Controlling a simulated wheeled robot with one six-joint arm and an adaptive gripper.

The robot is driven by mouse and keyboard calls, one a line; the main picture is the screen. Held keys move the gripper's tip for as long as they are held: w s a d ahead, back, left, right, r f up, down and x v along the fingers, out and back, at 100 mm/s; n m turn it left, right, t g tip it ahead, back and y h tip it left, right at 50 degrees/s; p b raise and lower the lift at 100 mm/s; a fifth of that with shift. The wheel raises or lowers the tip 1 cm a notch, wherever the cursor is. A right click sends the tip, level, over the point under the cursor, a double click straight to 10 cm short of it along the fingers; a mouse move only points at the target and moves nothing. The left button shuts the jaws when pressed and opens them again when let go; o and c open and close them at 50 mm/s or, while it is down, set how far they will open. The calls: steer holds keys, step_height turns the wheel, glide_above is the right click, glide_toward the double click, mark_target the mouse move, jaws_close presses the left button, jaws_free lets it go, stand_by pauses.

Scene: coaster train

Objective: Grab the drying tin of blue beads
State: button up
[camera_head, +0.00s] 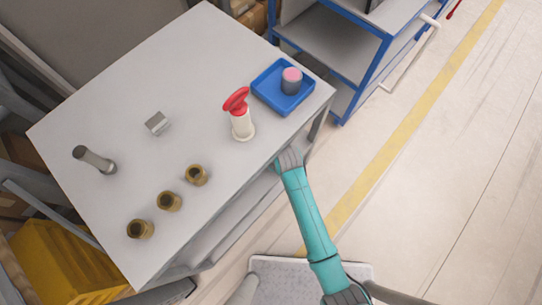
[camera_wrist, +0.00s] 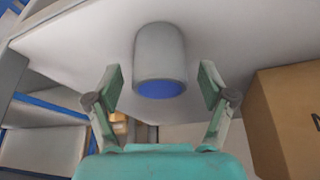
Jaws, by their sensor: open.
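A grey tin (camera_wrist: 160,50) with a blue round end shows in the wrist view, against a pale flat surface (camera_wrist: 75,35). My gripper (camera_wrist: 160,82) is open in that view. One finger is on each side of the tin's blue end, with a gap on both sides, and no contact shows. In the head view my arm reaches the near right edge of the table, and the gripper's fingers cannot be made out. I cannot pick out the blue-ended tin in the head view.
The grey table (camera_head: 150,60) holds a blue tray (camera_head: 270,80) with a pink-topped grey tin (camera_head: 291,82), a red-handled white piece (camera_head: 242,123), several brass and metal pieces. A blue-framed cart (camera_head: 345,50) stands behind. A cardboard box (camera_wrist: 285,115) is right in the wrist view.

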steer(key=c, duration=1.3)
